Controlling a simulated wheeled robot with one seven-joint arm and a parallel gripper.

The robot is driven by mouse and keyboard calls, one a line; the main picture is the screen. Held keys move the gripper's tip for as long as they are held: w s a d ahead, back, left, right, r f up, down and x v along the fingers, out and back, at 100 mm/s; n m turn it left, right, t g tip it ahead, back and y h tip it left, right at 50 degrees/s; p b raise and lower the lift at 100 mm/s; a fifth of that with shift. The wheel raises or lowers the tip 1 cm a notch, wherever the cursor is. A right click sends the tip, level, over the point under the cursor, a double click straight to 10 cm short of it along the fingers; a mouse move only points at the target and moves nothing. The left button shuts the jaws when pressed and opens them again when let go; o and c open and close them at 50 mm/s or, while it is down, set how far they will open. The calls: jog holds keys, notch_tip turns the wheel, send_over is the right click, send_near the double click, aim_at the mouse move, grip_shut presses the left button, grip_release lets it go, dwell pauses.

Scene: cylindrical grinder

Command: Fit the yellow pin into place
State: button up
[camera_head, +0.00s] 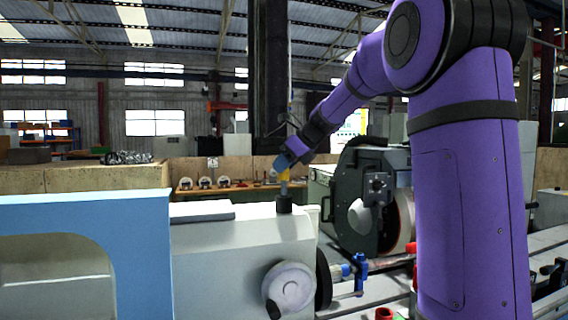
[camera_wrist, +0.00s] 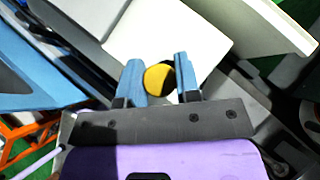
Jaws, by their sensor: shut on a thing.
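The yellow pin (camera_head: 285,176) is upright above the grinder's pale housing in the head view, with a greyish lower part under its yellow top. My gripper (camera_head: 283,163) is at its top, coming down from the upper right. A dark round collar (camera_head: 284,204) stands on the housing directly below the pin. The pin's lower end meets the collar's top in this view; how deep it sits, if at all, I cannot tell. In the wrist view the round yellow-and-black pin end (camera_wrist: 157,78) lies between the two blue fingers of my gripper (camera_wrist: 158,70), which is shut on it.
The grinder housing (camera_head: 235,250) carries a handwheel (camera_head: 289,287) on its front. A grey flat plate (camera_head: 203,211) lies left of the collar. The grinding wheel unit (camera_head: 372,195) stands to the right, and a blue-framed panel (camera_head: 140,215) is at the left.

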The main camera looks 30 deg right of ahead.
aim_at(284, 179)
jog(key=shift+f, duration=2.05)
jog(key=o, duration=1.1)
jog(key=v, duration=1.1)
jog(key=shift+s+a+f, duration=0.1)
jog(key=shift+a, duration=0.05)
jog(key=s+a+f+n+g+h, duration=0.15)
jog(key=s+a+f+n, duration=0.35)
jog(key=s+a+n, duration=0.85)
jog(key=s+a+f+n+h, duration=0.1)
jog(key=s+a+f+n, duration=0.1)
jog(key=s+f+n, duration=0.3)
jog(key=s+a+f+n+g+h, duration=0.1)
jog(key=s+a+f+n+h, duration=0.1)
jog(key=s+f+n, duration=0.3)
jog(key=s+a+n, duration=0.1)
jog(key=s+n, duration=0.3)
jog(key=n, duration=0.2)
jog(key=shift+a+f+n, duration=0.2)
jog(key=shift+f+n, duration=0.05)
jog(key=shift+n, duration=0.1)
